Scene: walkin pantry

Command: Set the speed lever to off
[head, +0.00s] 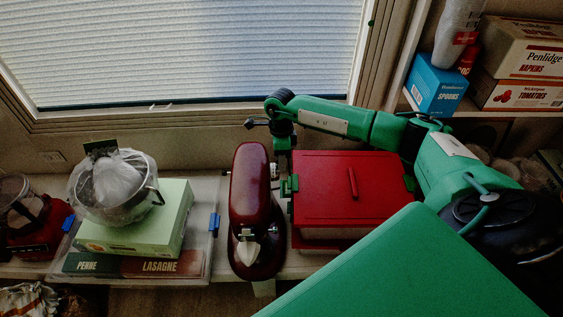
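A dark red stand mixer (252,205) stands on the counter below the window, seen from above with its head pointing towards me. A small pale part, perhaps the speed lever, shows at the right side of its head; its setting is too small to read. My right arm reaches in from the right, over the back of the counter. My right gripper (282,155) points down just right of the mixer's rear. Its fingers are small and partly hidden, so I cannot tell whether they are open or touch the mixer. My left gripper is out of view.
A red-lidded container (348,190) stands close right of the mixer. Left is a clear container (208,262) with pasta boxes, a pale green box (140,225) and a wrapped bowl (112,185). Shelves at upper right hold a blue spoons box (436,88).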

